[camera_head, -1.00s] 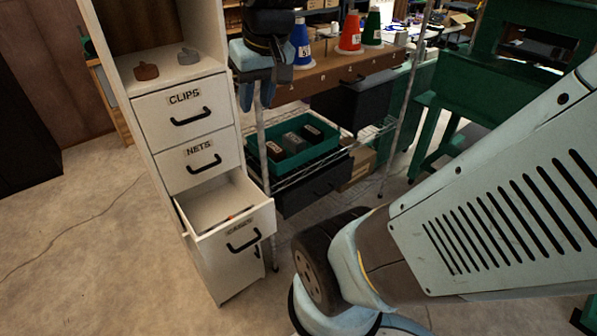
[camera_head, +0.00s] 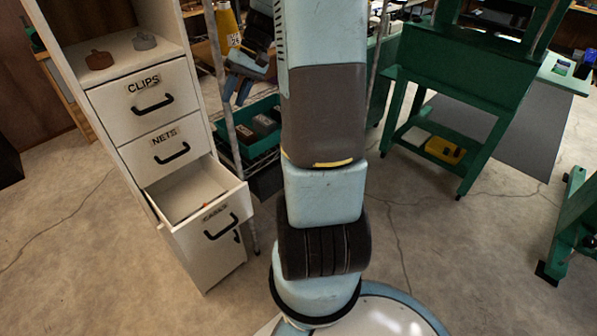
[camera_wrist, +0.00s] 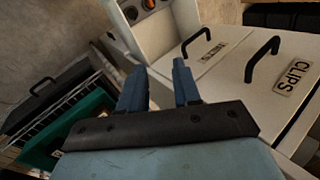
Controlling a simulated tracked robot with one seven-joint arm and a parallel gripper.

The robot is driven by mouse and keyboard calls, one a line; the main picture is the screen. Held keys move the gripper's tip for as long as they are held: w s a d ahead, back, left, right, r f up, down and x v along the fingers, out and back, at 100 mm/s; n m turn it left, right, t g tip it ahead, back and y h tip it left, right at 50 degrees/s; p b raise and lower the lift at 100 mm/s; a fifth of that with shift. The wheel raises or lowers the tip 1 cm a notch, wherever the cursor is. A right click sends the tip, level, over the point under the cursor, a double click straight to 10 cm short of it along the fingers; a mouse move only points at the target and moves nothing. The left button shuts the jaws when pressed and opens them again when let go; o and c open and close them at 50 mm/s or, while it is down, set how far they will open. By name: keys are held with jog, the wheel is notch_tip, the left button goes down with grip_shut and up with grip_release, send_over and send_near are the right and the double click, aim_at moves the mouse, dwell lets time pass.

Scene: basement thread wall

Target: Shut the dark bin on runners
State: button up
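The dark bin with a black bar handle (camera_wrist: 46,90) shows at the left of the wrist view, beyond the wire shelf. In the head view only a dark patch of it (camera_head: 266,184) shows low under the wire shelf, mostly hidden by my arm. I cannot tell how far out it stands. My gripper (camera_head: 235,98) is beside the cabinet's upper drawers, in front of the shelving, fingers pointing down. In the wrist view my gripper (camera_wrist: 159,68) has its two blue fingers apart with nothing between them, away from the bin.
A white cabinet drawer (camera_head: 192,196) stands pulled out below the CLIPS (camera_head: 148,100) and NETS (camera_head: 167,149) drawers. A green tray (camera_head: 228,154) with dark blocks sits on the wire shelf (camera_head: 262,160). A green bench (camera_head: 452,75) stands at the right; floor between is clear.

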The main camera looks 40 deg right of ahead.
jog(key=w+d+f+m+t+y, duration=0.2)
jog(key=d+f+t+y, duration=0.15)
jog(key=d+f, duration=0.75)
jog(key=w+d+f+m+t+y, duration=0.3)
jog(key=d+f, duration=0.5)
jog(key=f, duration=0.6)
jog(key=s+d+f+m+t+h, duration=0.3)
jog(key=s+f+m+t+h, duration=0.1)
jog(key=f, duration=0.6)
jog(key=s+d+f+m+t+h, duration=0.3)
jog(key=s+d+f+t+h, duration=0.15)
jog(key=f, duration=0.45)
jog(key=s+d+f+m+t+h, duration=0.3)
jog(key=s+f+m+t, duration=0.15)
jog(key=f, duration=0.55)
jog(key=shift+n, duration=0.45)
jog(key=w, duration=0.4)
jog(key=w+r, duration=0.1)
jog(key=w, duration=0.4)
jog(key=w+a+r, duration=0.1)
jog(key=w, duration=0.3)
jog(key=shift+w+a+r, duration=0.1)
jog(key=shift+w, duration=0.25)
grip_shut()
